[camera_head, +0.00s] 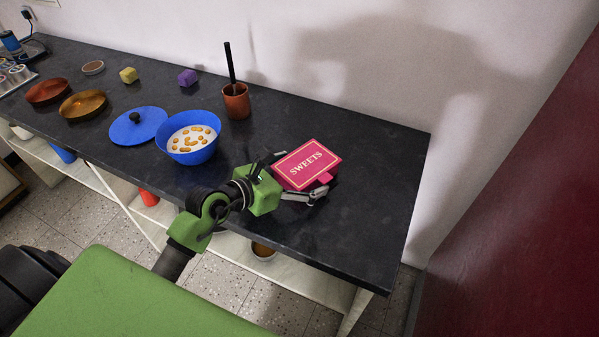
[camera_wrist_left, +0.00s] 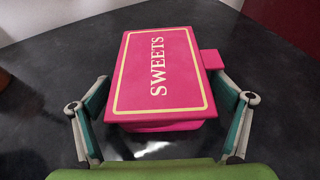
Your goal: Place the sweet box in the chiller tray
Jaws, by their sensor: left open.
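The sweet box (camera_head: 307,164) is pink with a cream border and the word SWEETS on its lid. It sits on the dark counter near the right end. My left gripper (camera_head: 296,174) is open, with one finger on either side of the box. In the left wrist view the box (camera_wrist_left: 160,75) lies between the spread fingers of the gripper (camera_wrist_left: 160,118), and neither finger is clearly pressed on it. I see no chiller tray that I can make out for sure. My right gripper is not in view.
A blue bowl (camera_head: 190,152) of white food with orange pieces stands left of the gripper. The counter's right end (camera_head: 385,190) is bare.

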